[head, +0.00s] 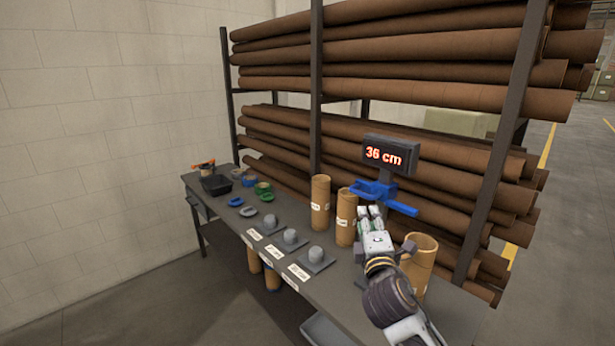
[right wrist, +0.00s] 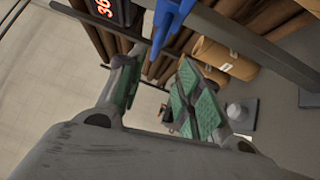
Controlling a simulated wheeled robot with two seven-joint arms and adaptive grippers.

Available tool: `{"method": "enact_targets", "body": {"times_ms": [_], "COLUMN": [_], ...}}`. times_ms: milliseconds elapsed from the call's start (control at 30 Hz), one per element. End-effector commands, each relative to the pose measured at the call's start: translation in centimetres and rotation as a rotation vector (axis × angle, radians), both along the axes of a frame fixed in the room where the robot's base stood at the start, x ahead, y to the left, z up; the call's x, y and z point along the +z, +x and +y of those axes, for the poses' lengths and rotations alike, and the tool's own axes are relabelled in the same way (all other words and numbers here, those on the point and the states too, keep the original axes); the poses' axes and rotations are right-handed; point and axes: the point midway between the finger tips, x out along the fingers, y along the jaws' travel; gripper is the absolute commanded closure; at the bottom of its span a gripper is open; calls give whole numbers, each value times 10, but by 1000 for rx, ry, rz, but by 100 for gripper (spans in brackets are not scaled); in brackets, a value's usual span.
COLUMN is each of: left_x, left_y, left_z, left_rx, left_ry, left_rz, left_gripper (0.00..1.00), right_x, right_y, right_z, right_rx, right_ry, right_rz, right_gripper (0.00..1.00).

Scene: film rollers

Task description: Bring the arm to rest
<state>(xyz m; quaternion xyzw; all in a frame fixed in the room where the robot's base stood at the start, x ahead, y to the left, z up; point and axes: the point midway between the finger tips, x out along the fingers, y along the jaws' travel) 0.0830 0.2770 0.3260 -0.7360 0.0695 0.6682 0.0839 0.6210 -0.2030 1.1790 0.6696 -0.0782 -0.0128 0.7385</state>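My right arm comes in from the lower right in the head view, reaching over the right part of the grey table (head: 263,243). Its gripper (head: 370,212) is just below and in front of the blue measuring fixture (head: 384,194). In the right wrist view the gripper (right wrist: 158,85) has its two green-padded fingers apart. Nothing is between them. The blue fixture also shows beyond the fingers in the right wrist view (right wrist: 168,22). My left arm and gripper are not in view.
A display (head: 387,155) reads 36 cm above the fixture. Brown tubes (head: 320,202) stand upright close left of the gripper, and another tube (head: 419,262) stands close right. Grey pegs (head: 290,236) stand along the front. A rack of long rolls (head: 420,45) rises behind. Floor in front is clear.

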Motion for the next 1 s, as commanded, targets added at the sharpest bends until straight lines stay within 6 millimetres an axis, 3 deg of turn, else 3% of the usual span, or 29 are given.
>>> {"method": "enact_targets", "body": {"times_ms": [167, 467, 767, 1000], "left_x": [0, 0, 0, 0], "left_y": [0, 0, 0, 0], "left_z": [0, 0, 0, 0], "left_rx": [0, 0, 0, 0], "left_ry": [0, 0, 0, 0], "left_rz": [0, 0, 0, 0], "left_gripper": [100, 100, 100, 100], "right_x": [-35, -122, -204, -259], "right_y": [-10, -49, -109, -168], "right_z": [-8, -24, -31, -31], "right_rx": [-19, -107, -251, -407], "right_ry": [133, 477, 805, 1041], "right_rz": [90, 318, 546, 719], "right_gripper": [65, 65, 65, 65]}}
